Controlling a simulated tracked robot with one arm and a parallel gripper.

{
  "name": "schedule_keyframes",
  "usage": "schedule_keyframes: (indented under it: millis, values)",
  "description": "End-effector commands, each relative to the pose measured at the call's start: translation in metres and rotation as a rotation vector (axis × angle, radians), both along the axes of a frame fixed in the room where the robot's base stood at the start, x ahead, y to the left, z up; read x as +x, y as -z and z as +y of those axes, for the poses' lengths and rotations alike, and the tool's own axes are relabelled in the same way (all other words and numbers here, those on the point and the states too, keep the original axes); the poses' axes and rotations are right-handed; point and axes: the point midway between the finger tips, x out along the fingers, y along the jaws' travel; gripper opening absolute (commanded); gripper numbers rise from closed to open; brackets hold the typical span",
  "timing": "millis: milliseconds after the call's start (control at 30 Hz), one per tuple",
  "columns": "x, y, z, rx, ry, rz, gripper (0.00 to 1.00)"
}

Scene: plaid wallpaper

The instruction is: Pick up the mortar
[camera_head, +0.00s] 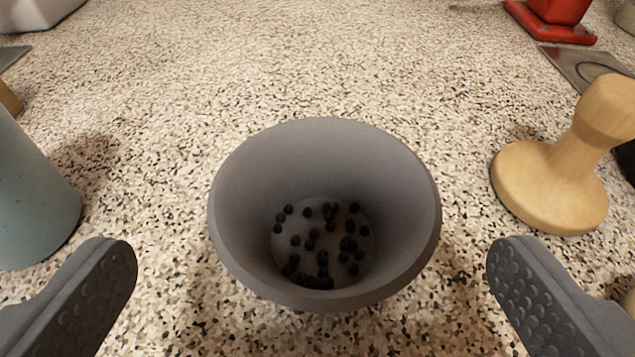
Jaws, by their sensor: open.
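The mortar (325,153) is a grey bowl standing upright on the speckled counter in the middle of the view. Several small black balls, like peppercorns, lie on its inside floor. My gripper (312,265) is open, with one dark grey finger at the lower left and the other at the lower right. The mortar sits between and slightly beyond the fingertips, with a gap on both sides. Neither finger touches it.
A wooden object with a round base and knobbed handle (548,185) stands close on the right. A blue-grey object (30,200) stands on the left. A red object (550,22) is at the back right. The speckled counter (300,70) behind the mortar is clear.

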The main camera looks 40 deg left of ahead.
Motion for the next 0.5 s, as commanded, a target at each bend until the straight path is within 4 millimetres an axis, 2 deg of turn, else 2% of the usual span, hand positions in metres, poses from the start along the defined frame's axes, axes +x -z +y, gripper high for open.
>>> schedule_keyframes:
  millis: [367,500]
  values:
    - [0.016,0.009,0.009,-0.001,0.001,0.001,1.00]
    - [0.029,0.014,0.014,-0.001,0.003,0.001,1.00]
